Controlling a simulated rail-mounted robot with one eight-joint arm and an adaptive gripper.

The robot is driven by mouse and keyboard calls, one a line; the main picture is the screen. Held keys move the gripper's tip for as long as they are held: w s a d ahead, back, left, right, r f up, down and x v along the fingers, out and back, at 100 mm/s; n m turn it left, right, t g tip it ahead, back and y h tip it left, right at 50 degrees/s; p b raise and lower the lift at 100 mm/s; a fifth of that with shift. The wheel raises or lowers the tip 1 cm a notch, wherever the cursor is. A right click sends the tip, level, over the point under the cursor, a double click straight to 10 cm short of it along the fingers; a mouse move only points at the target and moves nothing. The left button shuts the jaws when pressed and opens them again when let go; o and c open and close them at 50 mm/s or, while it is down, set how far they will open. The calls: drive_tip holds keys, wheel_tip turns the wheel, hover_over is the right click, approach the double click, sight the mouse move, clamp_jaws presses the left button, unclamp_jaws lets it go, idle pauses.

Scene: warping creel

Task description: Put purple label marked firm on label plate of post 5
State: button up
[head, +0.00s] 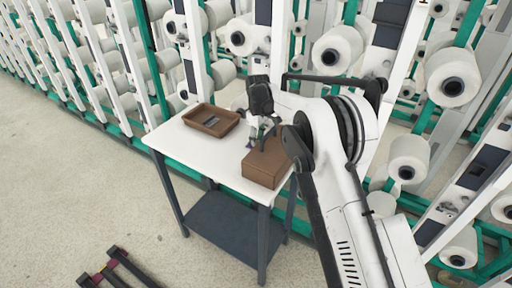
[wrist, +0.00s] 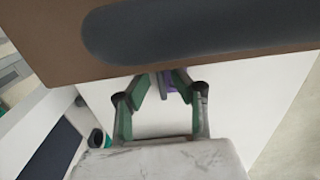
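A small purple piece (wrist: 173,88), likely the label, shows between my fingertips in the wrist view, close to the edge of a brown box. Its marking cannot be read. My gripper (wrist: 163,82) has green-sided fingers leaning in toward each other around it; whether they touch it is not clear. In the head view, my gripper (head: 260,136) is low over the white table (head: 188,140), beside the brown box (head: 266,165). The post numbers and label plates are too small to read, so post 5 cannot be picked out.
A brown tray (head: 211,120) with a dark item inside stands on the table's left half. White creel posts (head: 197,45) with many yarn cones (head: 338,48) and green rails stand behind and to the right. A dark red-and-black object lies on the floor (head: 60,180) at lower left.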

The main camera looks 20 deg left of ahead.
clamp_jaws()
drive_tip(key=shift+r, duration=0.1)
drive_tip(key=shift+r, duration=1.4)
drive_tip(key=shift+r, duration=0.1)
drive_tip(key=shift+r+p, duration=0.6)
drive_tip(key=shift+r, duration=1.35)
drive_tip(key=shift+s, duration=0.1)
